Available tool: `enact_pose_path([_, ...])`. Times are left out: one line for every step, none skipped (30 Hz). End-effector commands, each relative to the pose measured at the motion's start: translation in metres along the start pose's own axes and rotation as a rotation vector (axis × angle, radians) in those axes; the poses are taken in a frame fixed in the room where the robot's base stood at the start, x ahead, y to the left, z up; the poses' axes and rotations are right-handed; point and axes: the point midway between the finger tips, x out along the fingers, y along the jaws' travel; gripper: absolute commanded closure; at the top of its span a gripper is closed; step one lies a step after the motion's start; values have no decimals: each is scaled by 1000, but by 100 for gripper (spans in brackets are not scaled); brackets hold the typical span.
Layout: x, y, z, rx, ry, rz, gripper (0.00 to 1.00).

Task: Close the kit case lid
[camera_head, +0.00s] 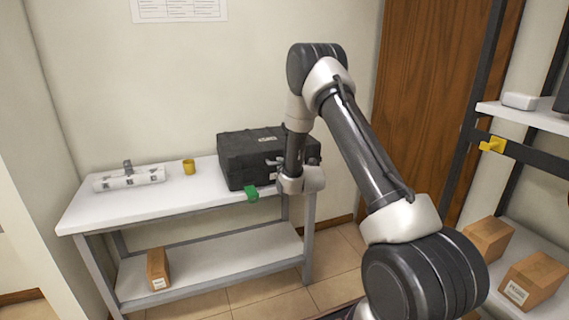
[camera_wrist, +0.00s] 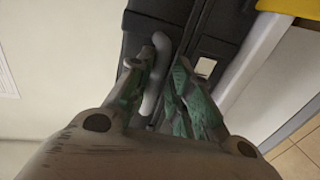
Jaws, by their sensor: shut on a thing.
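The black kit case (camera_head: 250,158) sits on the right part of the white table. Its lid looks down, but the seam is too small to judge. My gripper (camera_head: 266,187) is at the case's front right side, partly hidden by my own arm. In the wrist view, its green-padded fingers (camera_wrist: 162,82) are on either side of a grey handle-like bar (camera_wrist: 157,60) on the dark case (camera_wrist: 190,22), and are shut on it. A green piece shows at the table's front edge in the head view, apparently a finger pad.
The white table (camera_head: 130,205) also bears a yellow cup (camera_head: 189,167) and a white rack (camera_head: 129,178) on the left. A cardboard box (camera_head: 158,269) stands on the lower shelf. A shelving unit with boxes (camera_head: 534,279) is at right. The table front left is clear.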

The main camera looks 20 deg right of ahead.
Motion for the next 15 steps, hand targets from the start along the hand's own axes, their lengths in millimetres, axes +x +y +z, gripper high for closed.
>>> enact_pose_path([-6,-24,5,9,-12,-53,100])
enact_pose_path([-6,-24,5,9,-12,-53,100])
enact_pose_path([-6,-24,5,9,-12,-53,100])
enact_pose_path([-6,-24,5,9,-12,-53,100])
enact_pose_path([-6,-24,5,9,-12,-53,75])
enact_pose_path([-6,-24,5,9,-12,-54,68])
enact_pose_path([-6,-25,5,8,-12,-54,65])
enact_pose_path([-6,-25,5,8,-12,-54,65])
enact_pose_path([-6,-25,5,8,-12,-54,65])
enact_pose_path([-6,-25,5,8,-12,-54,65])
enact_pose_path([-6,-25,5,8,-12,-54,65])
enact_pose_path([-6,-25,5,8,-12,-54,65])
enact_pose_path([-6,-25,5,8,-12,-54,65])
enact_pose_path([-6,-25,5,8,-12,-54,65])
enact_pose_path([-6,-25,5,8,-12,-54,65])
